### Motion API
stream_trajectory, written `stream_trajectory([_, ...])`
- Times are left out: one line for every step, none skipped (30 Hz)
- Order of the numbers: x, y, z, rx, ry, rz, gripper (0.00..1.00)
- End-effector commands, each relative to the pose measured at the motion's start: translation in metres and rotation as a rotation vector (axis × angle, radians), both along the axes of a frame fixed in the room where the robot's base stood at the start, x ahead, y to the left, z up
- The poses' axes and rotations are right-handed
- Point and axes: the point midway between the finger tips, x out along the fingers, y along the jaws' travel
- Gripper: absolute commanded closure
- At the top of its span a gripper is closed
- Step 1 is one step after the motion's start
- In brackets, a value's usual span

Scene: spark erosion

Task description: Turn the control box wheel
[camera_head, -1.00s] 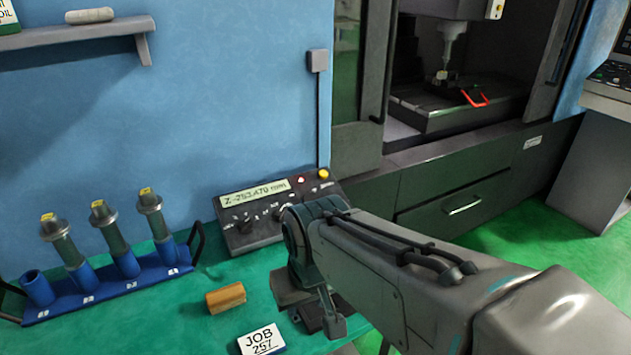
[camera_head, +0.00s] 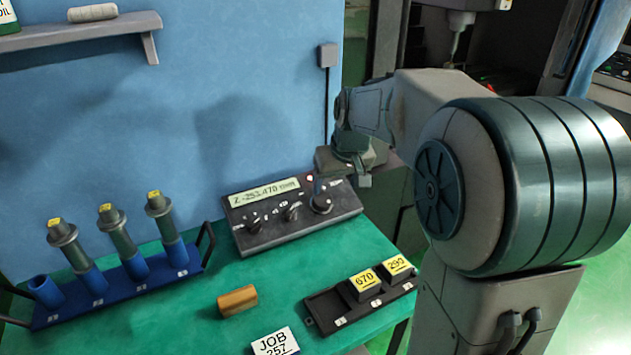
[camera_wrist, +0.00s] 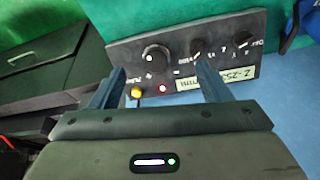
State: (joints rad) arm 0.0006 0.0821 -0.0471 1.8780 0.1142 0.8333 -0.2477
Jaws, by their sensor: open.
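The control box (camera_head: 262,226) is dark grey with a lit display reading Z -253.470 and several black knobs. Its largest knob, the wheel (camera_head: 321,203), is at the box's right end; it shows upside down in the wrist view (camera_wrist: 156,57). My gripper (camera_wrist: 160,68) is open and empty, its fingers framing the wheel left and right in the wrist view. In the head view one finger hangs just over the wheel, partly covering the box's upper right; contact cannot be told. A yellow button (camera_wrist: 136,92) and a red light (camera_wrist: 163,88) show near the left finger.
A blue rack (camera_head: 128,283) with several tool holders stands at left. A wooden block (camera_head: 237,301), a JOB 257 card (camera_head: 274,343) and a black tray (camera_head: 325,309) with yellow-labelled blocks lie in front of the box. The blue wall (camera_head: 265,60) is close behind.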

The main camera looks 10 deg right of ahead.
Motion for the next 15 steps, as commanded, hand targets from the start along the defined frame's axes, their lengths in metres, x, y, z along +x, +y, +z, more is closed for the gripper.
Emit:
stream_trajectory([0.018, -0.002, 0.000, -0.002, -0.005, 0.010, 0.29])
stream_trajectory([0.027, -0.002, -0.001, -0.003, -0.010, 0.015, 0.29])
stream_trajectory([0.037, -0.003, -0.001, -0.005, -0.015, 0.023, 0.29])
stream_trajectory([0.044, -0.003, -0.002, -0.006, -0.019, 0.028, 0.29])
stream_trajectory([0.050, -0.004, -0.002, -0.007, -0.023, 0.031, 0.29])
stream_trajectory([0.056, -0.004, -0.003, -0.007, -0.027, 0.035, 0.29])
stream_trajectory([0.060, -0.004, -0.003, -0.009, -0.029, 0.039, 0.29])
stream_trajectory([0.063, -0.004, -0.004, -0.009, -0.031, 0.040, 0.29])
stream_trajectory([0.066, -0.005, -0.005, -0.010, -0.033, 0.043, 0.29])
stream_trajectory([0.068, -0.005, -0.006, -0.010, -0.035, 0.045, 0.29])
stream_trajectory([0.069, -0.004, -0.007, -0.011, -0.035, 0.046, 0.29])
stream_trajectory([0.071, -0.004, -0.010, -0.011, -0.034, 0.046, 0.29])
stream_trajectory([0.072, -0.004, -0.013, -0.010, -0.033, 0.046, 0.29])
stream_trajectory([0.073, -0.004, -0.016, -0.010, -0.032, 0.046, 0.29])
stream_trajectory([0.075, -0.003, -0.022, -0.010, -0.032, 0.046, 0.29])
